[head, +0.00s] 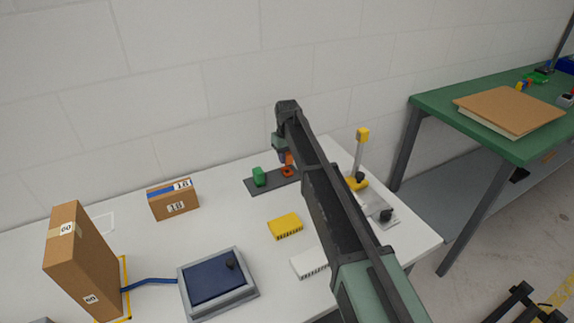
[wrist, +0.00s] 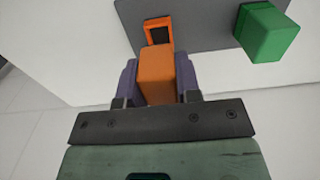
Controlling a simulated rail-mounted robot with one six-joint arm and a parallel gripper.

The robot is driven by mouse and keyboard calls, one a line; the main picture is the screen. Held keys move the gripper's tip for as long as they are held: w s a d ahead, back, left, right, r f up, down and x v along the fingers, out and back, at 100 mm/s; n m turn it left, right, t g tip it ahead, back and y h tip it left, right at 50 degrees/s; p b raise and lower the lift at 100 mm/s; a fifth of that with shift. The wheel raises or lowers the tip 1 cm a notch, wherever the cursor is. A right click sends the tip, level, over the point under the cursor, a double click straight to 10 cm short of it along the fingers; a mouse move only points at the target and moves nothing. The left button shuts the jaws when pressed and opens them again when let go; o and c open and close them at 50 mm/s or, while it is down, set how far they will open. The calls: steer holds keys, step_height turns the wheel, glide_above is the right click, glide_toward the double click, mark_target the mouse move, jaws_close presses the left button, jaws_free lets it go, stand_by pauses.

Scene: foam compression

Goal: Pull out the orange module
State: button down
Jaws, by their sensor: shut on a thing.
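The orange module (wrist: 157,78) is between the two purple fingers of my gripper (wrist: 157,64), which are shut on its sides. In the head view the module (head: 289,158) hangs from my gripper (head: 284,156) just above an orange-rimmed socket (head: 288,172). In the wrist view the socket's rim (wrist: 148,31) frames a dark opening, which looks empty. The module's far end overlaps the near edge of the socket in this view, so the exact gap is hidden. The socket sits on a dark grey plate (head: 262,185).
A green block (wrist: 264,33) stands on the same plate, beside the socket. A yellow block (head: 285,226) and a white block (head: 309,262) lie in front. A yellow-topped post fixture (head: 361,158) stands to the right. Cardboard boxes (head: 173,200) and a blue-topped pad (head: 216,280) are left.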

steer(key=shift+r+p, duration=1)
steer(key=shift+r, duration=0.15)
